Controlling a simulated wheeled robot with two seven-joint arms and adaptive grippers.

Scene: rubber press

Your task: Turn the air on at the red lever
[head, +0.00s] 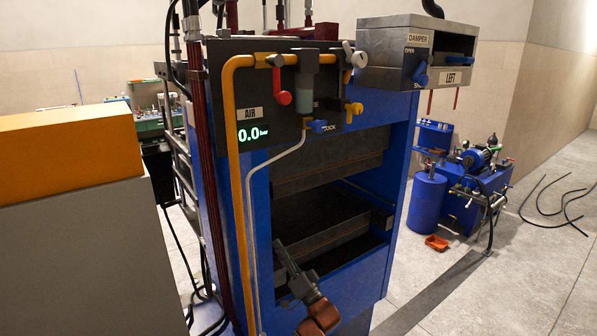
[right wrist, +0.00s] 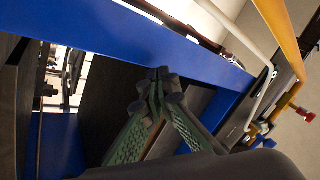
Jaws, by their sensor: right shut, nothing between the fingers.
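The red lever (head: 279,83) hangs down from a valve on the yellow pipe (head: 236,150), at the top of the press's dark panel. Left of it, below an AIR label (head: 248,112), a display (head: 253,133) reads 0.0 bar. My right gripper (head: 279,245) is shut and empty, well below the lever, in front of the press opening. In the right wrist view the fingertips (right wrist: 158,80) meet, and the red lever (right wrist: 305,115) shows small at the right edge, apart from them. My left gripper is not in view.
A blue lever (head: 321,127) and yellow valve (head: 354,108) sit right of the red lever. A damper box (head: 403,62) with a blue handle juts out at the upper right. A thin white hose (head: 250,210) runs down the press front. An orange-topped grey cabinet (head: 70,220) stands left.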

